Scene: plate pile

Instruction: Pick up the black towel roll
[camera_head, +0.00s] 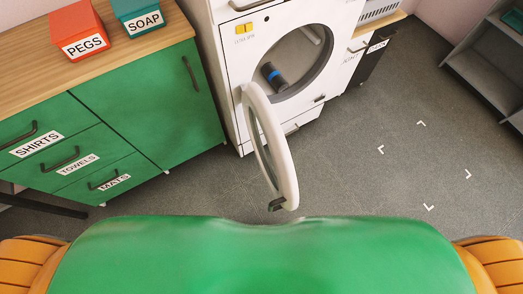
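The black towel roll (270,72) lies inside the drum of the white washing machine (232,85), near the left of the round opening. The washer's round door (270,150) hangs open on the left side of the opening, swung out towards me. Neither of my grippers shows in the head view. The deeper part of the drum is shaded.
A green cabinet (150,100) with labelled drawers stands at left, bearing a red PEGS box (80,30) and a teal SOAP box (138,16). A black-fronted bin (374,60) is right of the washer. Grey shelves (490,60) stand far right. Floor (400,130) between is clear, with white corner marks.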

